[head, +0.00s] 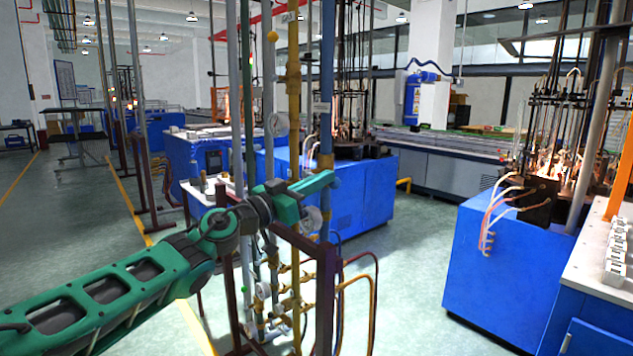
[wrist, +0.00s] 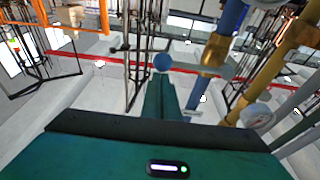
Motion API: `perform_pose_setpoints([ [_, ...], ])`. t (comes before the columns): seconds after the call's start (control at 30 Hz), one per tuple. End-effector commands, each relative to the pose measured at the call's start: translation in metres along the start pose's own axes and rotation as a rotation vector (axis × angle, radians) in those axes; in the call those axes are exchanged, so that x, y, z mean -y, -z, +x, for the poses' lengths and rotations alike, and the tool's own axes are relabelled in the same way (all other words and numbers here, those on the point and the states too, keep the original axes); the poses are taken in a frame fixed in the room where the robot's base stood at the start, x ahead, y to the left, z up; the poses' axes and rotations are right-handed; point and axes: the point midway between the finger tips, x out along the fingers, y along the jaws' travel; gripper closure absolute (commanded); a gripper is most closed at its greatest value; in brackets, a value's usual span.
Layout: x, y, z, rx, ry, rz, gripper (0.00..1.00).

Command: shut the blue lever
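The blue lever shows in the wrist view as a blue ball knob (wrist: 163,62) on a grey bar that runs roughly sideways to a brass valve on the blue pipe (wrist: 229,20). In the head view the blue pipe (head: 327,85) stands upright just behind my gripper (head: 335,182), and a small blue knob shows at its tip. In the wrist view my green gripper (wrist: 162,82) reaches toward the knob, its fingers appearing together as one narrow piece. The tip is right by the knob; I cannot tell whether they touch.
A brass pipe (head: 293,100) and a grey pipe stand close to the left of the blue pipe. A round gauge (wrist: 256,115) sits at the right in the wrist view. Blue machine cabinets (head: 363,195) stand behind. Open floor (head: 420,290) lies to the right.

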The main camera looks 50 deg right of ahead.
Motion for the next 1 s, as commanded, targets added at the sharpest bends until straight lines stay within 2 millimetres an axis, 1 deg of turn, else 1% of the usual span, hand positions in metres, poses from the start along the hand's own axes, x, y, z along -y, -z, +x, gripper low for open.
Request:
perform_pose_setpoints([
  [0.03,0.000,-0.006,0.000,0.014,0.001,-0.008,1.00],
  [0.27,0.000,-0.007,-0.001,0.016,0.001,-0.009,1.00],
  [0.37,0.000,-0.003,-0.002,0.016,0.002,-0.008,1.00],
  [0.47,0.001,0.007,-0.006,0.013,0.006,-0.005,1.00],
  [0.57,0.001,0.025,-0.012,0.009,0.009,0.000,1.00],
  [0.63,0.001,0.040,-0.016,0.005,0.012,0.003,1.00],
  [0.8,0.001,0.039,-0.056,0.000,0.013,-0.001,1.00],
  [1.0,0.001,0.040,-0.092,0.000,0.011,0.000,1.00],
])
